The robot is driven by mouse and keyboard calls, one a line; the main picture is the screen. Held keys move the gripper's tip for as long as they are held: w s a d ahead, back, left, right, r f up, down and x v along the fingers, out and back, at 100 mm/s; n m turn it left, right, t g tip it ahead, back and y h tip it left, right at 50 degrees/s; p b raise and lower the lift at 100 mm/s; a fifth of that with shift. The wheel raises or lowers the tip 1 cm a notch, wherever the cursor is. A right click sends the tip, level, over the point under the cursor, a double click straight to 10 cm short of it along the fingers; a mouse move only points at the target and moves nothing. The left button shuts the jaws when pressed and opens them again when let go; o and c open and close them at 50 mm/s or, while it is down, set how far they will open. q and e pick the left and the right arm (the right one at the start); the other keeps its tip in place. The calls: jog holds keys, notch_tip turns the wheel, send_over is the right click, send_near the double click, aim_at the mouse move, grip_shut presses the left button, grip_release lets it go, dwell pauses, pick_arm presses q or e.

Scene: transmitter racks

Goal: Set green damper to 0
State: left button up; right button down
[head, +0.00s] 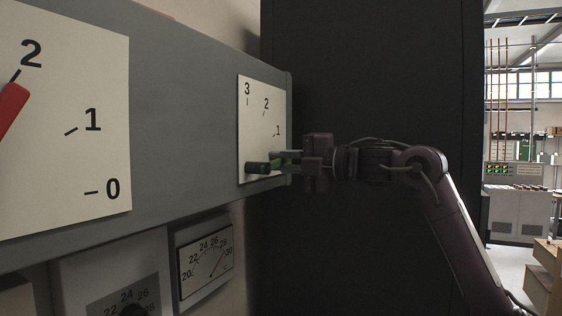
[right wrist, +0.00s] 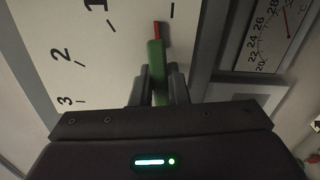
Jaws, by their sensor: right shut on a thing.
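The green damper lever (head: 275,163) sits on a white dial plate (head: 258,110) marked 3, 2 and 1, at the far end of the grey panel. Its dark round hub (head: 257,168) faces out. My right gripper (head: 284,160) is shut on the lever from the right. In the right wrist view, the green lever (right wrist: 156,58) lies between the two fingers (right wrist: 159,75), and its red tip (right wrist: 157,29) points past the 1 towards an unlabelled tick at the top edge, slightly to its left. In the head view, the gripper hides the lever's tip and the dial's lower right. My left gripper is out of view.
A larger dial (head: 65,150) with a red pointer (head: 10,105) is close at the left. Below the panel are temperature gauges (head: 206,262). A dark cabinet wall (head: 370,80) stands behind my right arm. Wooden boxes (head: 545,275) are at the far right.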

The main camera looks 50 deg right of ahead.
jog(key=shift+f+m+b, duration=0.3)
jog(key=shift+f+m, duration=0.2)
jog(key=shift+m, duration=0.3)
jog(key=c, duration=1.4)
grip_release()
jog(key=shift+d, duration=0.15)
jog(key=shift+s, duration=0.1)
jog(key=b+v, duration=0.4)
jog(key=v, duration=0.3)
jog(key=shift+s+b, duration=0.3)
jog(key=shift+s, duration=0.05)
jog(key=shift+d, duration=0.1)
